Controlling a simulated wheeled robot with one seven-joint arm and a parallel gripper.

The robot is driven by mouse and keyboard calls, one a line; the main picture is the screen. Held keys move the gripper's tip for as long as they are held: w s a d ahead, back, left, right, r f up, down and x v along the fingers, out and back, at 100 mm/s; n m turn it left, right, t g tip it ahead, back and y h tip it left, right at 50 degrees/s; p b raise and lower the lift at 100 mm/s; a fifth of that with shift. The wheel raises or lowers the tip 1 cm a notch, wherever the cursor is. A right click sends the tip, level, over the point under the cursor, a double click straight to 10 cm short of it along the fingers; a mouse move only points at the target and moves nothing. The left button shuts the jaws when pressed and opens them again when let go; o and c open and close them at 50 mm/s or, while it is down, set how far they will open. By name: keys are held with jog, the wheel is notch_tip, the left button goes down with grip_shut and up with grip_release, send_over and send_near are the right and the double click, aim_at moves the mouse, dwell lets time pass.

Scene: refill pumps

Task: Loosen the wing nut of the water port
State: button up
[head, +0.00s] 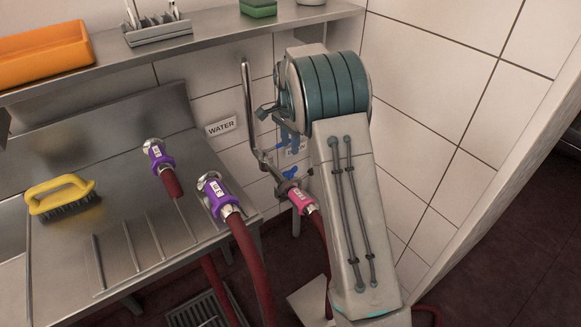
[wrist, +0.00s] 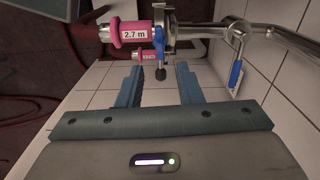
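The water port is a bent metal pipe (head: 249,100) on the tiled wall near the WATER sign (head: 220,127). At its lower end a clamp with a blue wing nut (head: 290,173) joins a pink hose coupling (head: 301,198). In the wrist view the pink coupling (wrist: 132,33) reads 2.7 m, and the blue clamp part (wrist: 158,40) has a dark bolt end (wrist: 161,74) below it. My gripper (wrist: 160,75) is open, its two blue fingers spread either side of the bolt end, with visible gaps. In the head view my arm hides most of the gripper.
Two purple couplings (head: 158,157) (head: 216,193) on red hoses stand at the steel counter. A yellow brush (head: 61,195) lies on the counter. A shelf (head: 180,45) holds an orange bin (head: 42,54).

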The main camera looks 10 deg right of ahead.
aim_at(290, 169)
notch_tip(290, 169, down, 10)
jog(key=shift+r, duration=0.15)
grip_shut()
